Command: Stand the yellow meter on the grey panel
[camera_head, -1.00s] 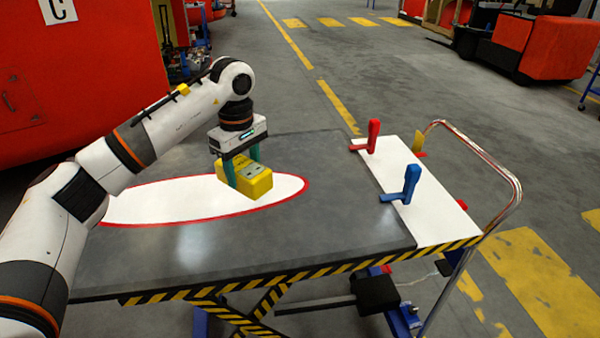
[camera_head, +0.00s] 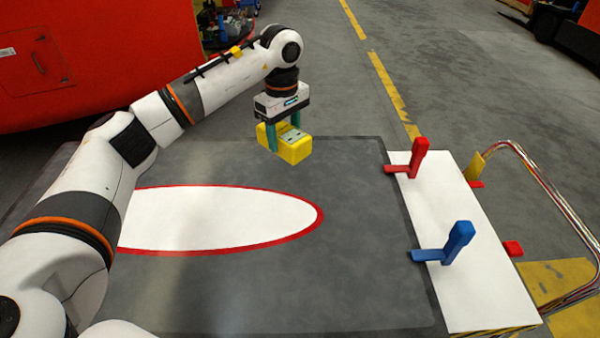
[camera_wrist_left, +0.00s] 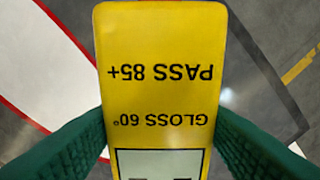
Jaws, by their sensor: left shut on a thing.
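The yellow meter (camera_head: 290,147) is a block with a small grey display on top. My left gripper (camera_head: 284,138) is shut on it, with green fingers on two of its sides, and seems to hold it raised near the far edge of the grey panel (camera_head: 355,210). In the left wrist view the meter (camera_wrist_left: 160,45) fills the middle, its printed face reading "PASS 85+" and "GLOSS 60°" upside down. The panel carries a white pointed oval (camera_head: 215,215) with a red border. My right gripper is not in view.
A white strip (camera_head: 440,190) along the panel's right side holds a red clamp (camera_head: 415,158) and a blue clamp (camera_head: 447,245). The panel right of the oval is clear. A red body (camera_head: 80,60) stands behind at left.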

